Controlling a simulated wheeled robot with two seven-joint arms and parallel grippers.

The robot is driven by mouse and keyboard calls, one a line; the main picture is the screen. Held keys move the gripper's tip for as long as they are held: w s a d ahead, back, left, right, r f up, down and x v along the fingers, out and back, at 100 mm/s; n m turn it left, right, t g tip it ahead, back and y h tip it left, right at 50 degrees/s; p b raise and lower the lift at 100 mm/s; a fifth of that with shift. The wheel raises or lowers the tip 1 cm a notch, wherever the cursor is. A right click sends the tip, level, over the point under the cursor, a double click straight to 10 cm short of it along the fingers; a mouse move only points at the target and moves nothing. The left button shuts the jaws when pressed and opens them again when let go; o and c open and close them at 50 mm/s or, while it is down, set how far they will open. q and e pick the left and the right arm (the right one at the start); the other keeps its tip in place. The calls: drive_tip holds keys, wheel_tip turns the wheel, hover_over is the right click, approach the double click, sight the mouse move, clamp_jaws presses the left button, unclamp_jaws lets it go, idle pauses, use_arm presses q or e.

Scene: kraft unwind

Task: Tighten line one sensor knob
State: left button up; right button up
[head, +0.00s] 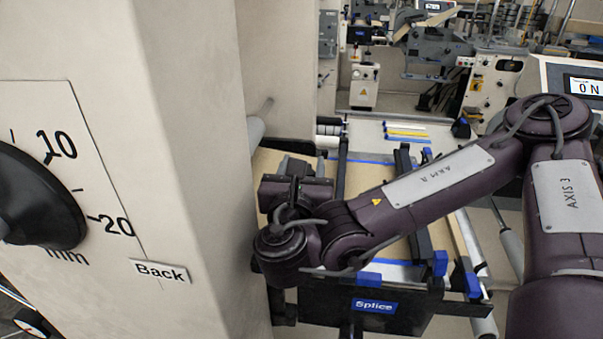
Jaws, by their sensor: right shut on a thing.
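My right gripper (293,186) reaches over the splice table, beside the cream machine column. It is shut on a small part, but its fingertips and that part are mostly hidden behind my wrist. A grey block (296,168) shows just beyond the gripper; I cannot tell whether it is the line one sensor. No sensor knob can be clearly made out there. My left gripper is not in view.
The cream column (190,130) stands close at left, with a large black dial knob (38,205) on a millimetre scale and a "Back" label (160,271). A dark "Splice" panel (420,312) fronts the table. Coloured strips (405,132) lie behind; other machines stand farther back.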

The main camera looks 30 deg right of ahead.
drive_tip(key=shift+r+m+g+h+b, duration=0.2)
drive_tip(key=shift+m+g+h+b, duration=0.2)
drive_tip(key=shift+m+h+b, duration=0.15)
drive_tip(key=shift+r, duration=0.1)
drive_tip(key=o, duration=1)
drive_tip(key=shift+s, duration=0.1)
